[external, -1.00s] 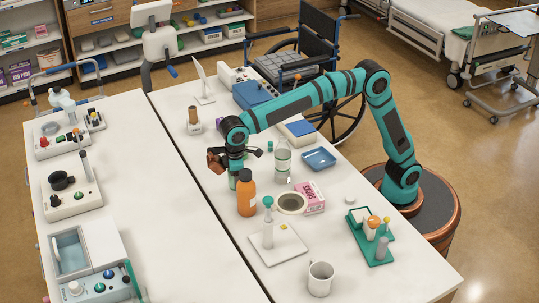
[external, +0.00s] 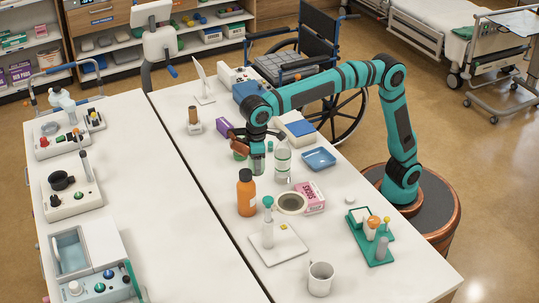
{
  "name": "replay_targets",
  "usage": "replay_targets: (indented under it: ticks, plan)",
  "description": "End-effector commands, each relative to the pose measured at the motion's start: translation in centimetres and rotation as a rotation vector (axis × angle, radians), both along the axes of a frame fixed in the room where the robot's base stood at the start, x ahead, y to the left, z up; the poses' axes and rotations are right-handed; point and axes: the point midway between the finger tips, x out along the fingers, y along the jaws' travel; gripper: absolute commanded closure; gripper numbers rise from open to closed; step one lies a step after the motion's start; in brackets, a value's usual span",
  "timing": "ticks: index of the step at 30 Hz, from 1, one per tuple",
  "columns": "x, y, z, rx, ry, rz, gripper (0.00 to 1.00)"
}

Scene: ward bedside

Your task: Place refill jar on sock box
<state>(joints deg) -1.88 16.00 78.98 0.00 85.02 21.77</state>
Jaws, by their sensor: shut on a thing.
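The sock box (external: 312,201) is a pink and white carton lying on the right-hand table, right of the round dark-centred dish. My gripper (external: 257,150) points down over the middle of this table, up and left of the sock box. It is shut on a small grey-green jar (external: 257,164), which I take to be the refill jar. The jar hangs upright below the wrist, its upper part hidden by the gripper. Whether its base clears the table I cannot tell.
A clear jar (external: 282,168) stands just right of the held jar. An orange bottle (external: 246,197) and the round dish (external: 291,203) stand between the gripper and the table's front. A blue tray (external: 319,159) lies to the right. A mug (external: 320,279) stands at the front.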

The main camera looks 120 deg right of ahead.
Motion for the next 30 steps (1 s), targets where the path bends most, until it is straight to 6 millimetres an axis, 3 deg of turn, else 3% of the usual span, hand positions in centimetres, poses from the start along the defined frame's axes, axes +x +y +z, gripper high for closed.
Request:
replay_targets:
  ticks: [9, 15, 22, 30]
  plan:
    - [-8.7, 7.8, 2.8, 0.000, -0.002, -0.067, 0.81]
    - [-13.0, 10.6, 3.6, 0.001, -0.001, -0.104, 0.81]
    - [-14.8, 11.6, 3.2, 0.000, 0.000, -0.123, 0.81]
    - [-14.8, 11.6, -1.1, -0.001, 0.001, -0.124, 0.81]
